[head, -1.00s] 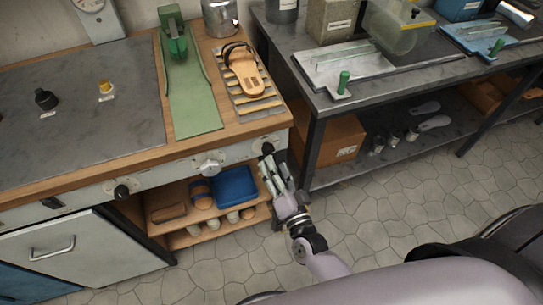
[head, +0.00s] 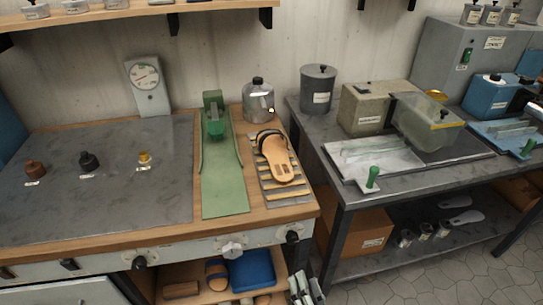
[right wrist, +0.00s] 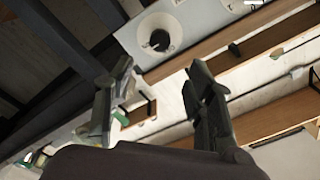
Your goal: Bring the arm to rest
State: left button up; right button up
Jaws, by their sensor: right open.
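My right gripper (head: 306,290) shows at the bottom edge of the head view, below the front edge of the workbench and left of the dark table's leg. In the right wrist view its two fingers (right wrist: 160,100) stand apart with nothing between them, so it is open and empty. Most of my right arm is out of the head view. My left gripper is not in view.
A sandal (head: 275,162) lies on a slatted rack (head: 288,200) on the workbench, beside a green ramp (head: 223,185). Knobs (head: 232,250) line the bench front. A blue tray (head: 252,270) sits on the shelf below. The dark table (head: 420,178) stands at right.

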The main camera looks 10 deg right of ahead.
jog(key=s+d+f+n+g+y, duration=0.1)
jog(key=s+f+n+g, duration=0.35)
jog(key=f, duration=0.95)
jog(key=s+f+n+g+y, duration=0.1)
jog(key=s+f+n+g, duration=0.35)
jog(key=f, duration=1.05)
jog(key=s+d+f+g+h, duration=0.1)
jog(key=s+d+f+g, duration=0.1)
jog(key=s, duration=0.5)
jog(key=s+d+f+n+g, duration=0.1)
jog(key=s+d+f+g, duration=0.1)
jog(key=s+f, duration=0.5)
jog(key=s+d+f+n+g+h, duration=0.1)
jog(key=s+d+f+g, duration=0.2)
jog(key=s, duration=0.5)
jog(key=shift+s+f+g+h, duration=0.2)
jog(key=shift+f+g+h, duration=0.1)
jog(key=shift+f+g, duration=0.45)
